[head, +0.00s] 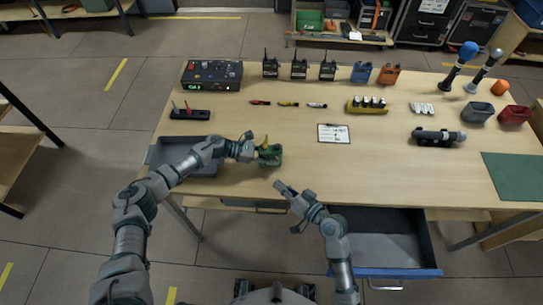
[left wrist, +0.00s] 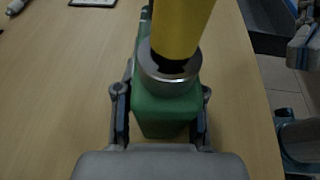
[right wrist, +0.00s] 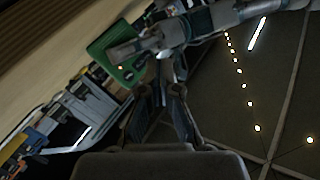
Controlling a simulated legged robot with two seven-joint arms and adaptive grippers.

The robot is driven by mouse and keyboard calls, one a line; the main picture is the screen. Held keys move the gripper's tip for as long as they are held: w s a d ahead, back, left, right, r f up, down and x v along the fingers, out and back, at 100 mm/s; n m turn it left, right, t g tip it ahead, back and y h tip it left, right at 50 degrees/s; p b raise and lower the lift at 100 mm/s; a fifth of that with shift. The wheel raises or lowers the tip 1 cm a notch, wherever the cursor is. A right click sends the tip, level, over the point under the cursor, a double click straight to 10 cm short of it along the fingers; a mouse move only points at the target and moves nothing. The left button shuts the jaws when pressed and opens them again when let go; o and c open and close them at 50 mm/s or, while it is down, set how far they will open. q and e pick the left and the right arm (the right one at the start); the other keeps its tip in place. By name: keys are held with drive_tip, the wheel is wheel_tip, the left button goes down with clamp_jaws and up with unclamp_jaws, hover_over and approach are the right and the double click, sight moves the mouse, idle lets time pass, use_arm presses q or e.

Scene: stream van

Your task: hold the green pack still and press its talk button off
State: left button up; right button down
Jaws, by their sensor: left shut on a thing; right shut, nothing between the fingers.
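The green pack (head: 271,158) stands near the front edge of the table, left of the middle. My left gripper (head: 256,152) is shut on it. In the left wrist view the fingers lie on both sides of the green body (left wrist: 168,112), and a yellow cylinder with a grey ring rises in front of it. My right gripper (head: 279,187) is shut and empty, in front of the pack and apart from it. In the right wrist view the pack (right wrist: 105,45) shows a small orange light, and my left gripper partly covers it. I cannot make out the talk button clearly.
A grey tray (head: 167,154) lies left of the pack, partly behind my left arm. An open drawer (head: 383,272) juts out below the table at right. Several black radios (head: 299,69) stand at the back. The tabletop right of the pack is clear around a label card (head: 334,133).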

use_arm(q)
drive_tip(key=shift+s+a+f, duration=0.1)
drive_tip(key=shift+a+f, duration=0.05)
drive_tip(key=shift+f, duration=0.2)
use_arm(e)
drive_tip(key=shift+w+a, duration=0.2)
drive_tip(key=shift+w, duration=1.75)
drive_tip(key=shift+w+a, duration=0.15)
drive_tip(key=shift+w, duration=1.8)
drive_tip(key=shift+w+a, duration=0.1)
drive_tip(key=shift+w, duration=0.3)
use_arm(q)
drive_tip(key=shift+r, duration=0.1)
use_arm(e)
drive_tip(key=shift+w, duration=0.15)
drive_tip(key=shift+s, duration=0.6)
drive_tip(key=shift+s+d, duration=0.15)
drive_tip(key=shift+s, duration=1.35)
drive_tip(key=shift+s+d, duration=0.15)
drive_tip(key=shift+s, duration=1.35)
